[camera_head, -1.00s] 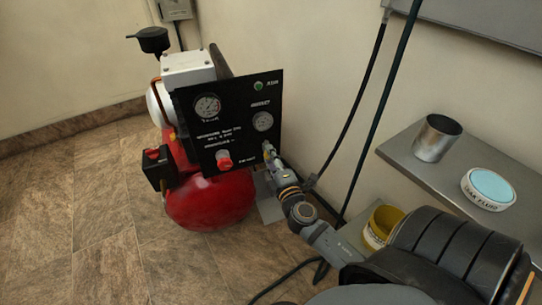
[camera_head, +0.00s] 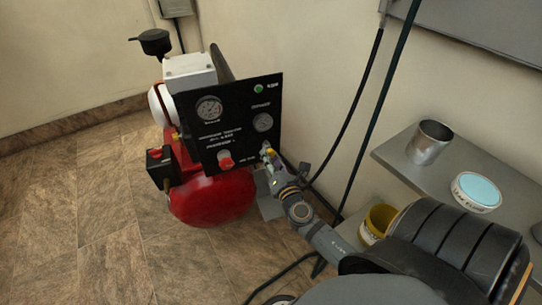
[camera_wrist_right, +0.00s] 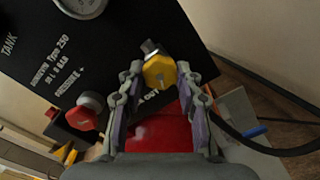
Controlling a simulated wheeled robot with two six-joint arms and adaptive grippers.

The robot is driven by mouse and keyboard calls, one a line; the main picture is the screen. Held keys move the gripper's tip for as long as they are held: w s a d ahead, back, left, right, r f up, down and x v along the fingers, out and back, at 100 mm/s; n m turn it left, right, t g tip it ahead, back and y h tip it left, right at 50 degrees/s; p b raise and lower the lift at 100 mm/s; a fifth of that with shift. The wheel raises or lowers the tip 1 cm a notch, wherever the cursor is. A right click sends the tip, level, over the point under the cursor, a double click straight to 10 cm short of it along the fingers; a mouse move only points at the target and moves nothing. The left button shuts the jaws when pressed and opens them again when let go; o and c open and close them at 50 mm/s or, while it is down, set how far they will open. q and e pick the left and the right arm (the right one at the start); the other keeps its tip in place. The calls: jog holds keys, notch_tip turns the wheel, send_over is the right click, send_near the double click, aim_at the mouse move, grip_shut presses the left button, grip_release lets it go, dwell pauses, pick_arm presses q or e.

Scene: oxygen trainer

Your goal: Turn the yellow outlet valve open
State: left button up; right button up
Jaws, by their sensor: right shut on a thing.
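The yellow outlet valve (camera_wrist_right: 160,71) sits at the lower right corner of the black gauge panel (camera_wrist_right: 80,50). In the right wrist view it is between the fingertips of my right gripper (camera_wrist_right: 159,80), which is shut on it. In the head view a little of the yellow valve (camera_head: 268,151) shows at the tip of my right gripper (camera_head: 270,158); the fingers hide the rest. My left gripper is in neither view.
A red knob (camera_head: 225,160) is on the panel, left of the valve. The red tank (camera_head: 212,200) is below. Dark hoses (camera_head: 352,120) run down the wall. A grey shelf (camera_head: 400,160) with a metal cup (camera_head: 429,142) is at right.

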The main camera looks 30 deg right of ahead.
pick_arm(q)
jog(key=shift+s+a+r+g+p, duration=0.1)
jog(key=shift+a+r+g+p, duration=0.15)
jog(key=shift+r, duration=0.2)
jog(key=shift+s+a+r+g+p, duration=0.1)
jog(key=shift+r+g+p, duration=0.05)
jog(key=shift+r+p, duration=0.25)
pick_arm(e)
jog(key=n, duration=0.4)
jog(key=shift+f+n, duration=0.15)
jog(key=shift+n, duration=0.25)
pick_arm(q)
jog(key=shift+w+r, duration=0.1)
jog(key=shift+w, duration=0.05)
pick_arm(e)
jog(key=o, duration=0.9)
jog(key=shift+o, duration=1)
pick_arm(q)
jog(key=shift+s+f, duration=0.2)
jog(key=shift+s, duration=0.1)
pick_arm(e)
jog(key=shift+o, duration=0.2)
